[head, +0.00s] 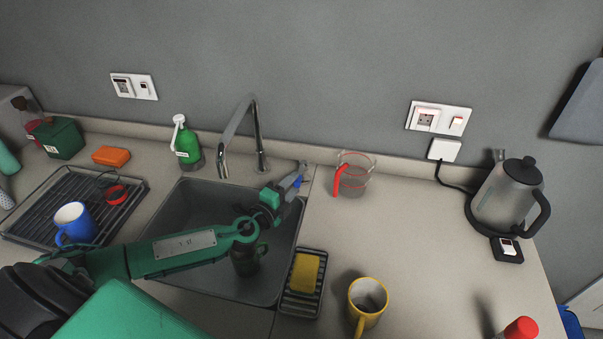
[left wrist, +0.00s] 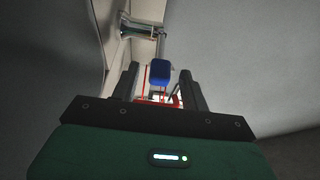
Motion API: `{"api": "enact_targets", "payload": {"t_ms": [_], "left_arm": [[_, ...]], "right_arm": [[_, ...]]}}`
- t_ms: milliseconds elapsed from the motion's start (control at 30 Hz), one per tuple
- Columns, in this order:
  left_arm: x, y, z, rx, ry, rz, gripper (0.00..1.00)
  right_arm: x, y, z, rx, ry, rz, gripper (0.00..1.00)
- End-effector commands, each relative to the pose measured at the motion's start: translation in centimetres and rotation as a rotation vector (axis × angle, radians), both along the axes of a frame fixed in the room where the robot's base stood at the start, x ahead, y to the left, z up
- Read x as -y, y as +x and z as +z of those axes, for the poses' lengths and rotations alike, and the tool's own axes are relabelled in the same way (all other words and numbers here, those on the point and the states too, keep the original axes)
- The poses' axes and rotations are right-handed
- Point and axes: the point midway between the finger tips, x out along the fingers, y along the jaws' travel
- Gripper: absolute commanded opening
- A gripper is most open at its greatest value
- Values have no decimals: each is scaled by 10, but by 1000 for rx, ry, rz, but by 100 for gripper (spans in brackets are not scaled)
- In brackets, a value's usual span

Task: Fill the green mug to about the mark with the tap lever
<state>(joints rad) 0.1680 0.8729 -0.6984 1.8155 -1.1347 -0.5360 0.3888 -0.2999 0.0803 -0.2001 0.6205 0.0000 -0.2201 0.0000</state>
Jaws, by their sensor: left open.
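The chrome tap (head: 257,135) stands behind the sink, with its spout over the basin. I see no water running from it. A dark mug (head: 246,263), which looks like the green mug, stands in the sink, partly hidden under my left arm; its mark and contents cannot be made out. My left gripper (head: 297,180) is open at the back right of the sink. In the left wrist view, the tap lever's blue end (left wrist: 160,76) shows between the fingertips of my left gripper (left wrist: 160,80), with no clear contact. My right gripper is not in view.
A soap dish with a yellow sponge (head: 305,273) and a yellow mug (head: 368,297) stand right of the sink. A glass measuring jug (head: 355,176) is near the gripper. A kettle (head: 508,195) stands right. A blue mug (head: 74,224) is on the rack. The right-hand counter middle is clear.

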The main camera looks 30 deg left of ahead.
Motion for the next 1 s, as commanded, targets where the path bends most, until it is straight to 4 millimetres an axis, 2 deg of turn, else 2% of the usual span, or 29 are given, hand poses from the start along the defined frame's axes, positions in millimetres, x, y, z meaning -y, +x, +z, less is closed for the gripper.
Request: {"api": "enact_targets", "payload": {"t_ms": [100, 300, 467, 733, 767, 967, 1000], "left_arm": [[3, 19, 3, 1, 1, 1, 45], [6, 40, 1, 1, 0, 0, 45], [7, 48, 0, 0, 0, -1, 45], [7, 48, -1, -1, 0, -1, 45], [7, 48, -1, -1, 0, -1, 42], [7, 48, -1, -1, 0, 0, 2], [7, 48, -1, -1, 0, 0, 0]], "right_arm": [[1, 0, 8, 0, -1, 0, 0], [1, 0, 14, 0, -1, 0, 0], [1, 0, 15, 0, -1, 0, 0], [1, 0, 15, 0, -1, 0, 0], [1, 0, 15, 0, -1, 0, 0], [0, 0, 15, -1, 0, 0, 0], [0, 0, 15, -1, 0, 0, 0]]}}
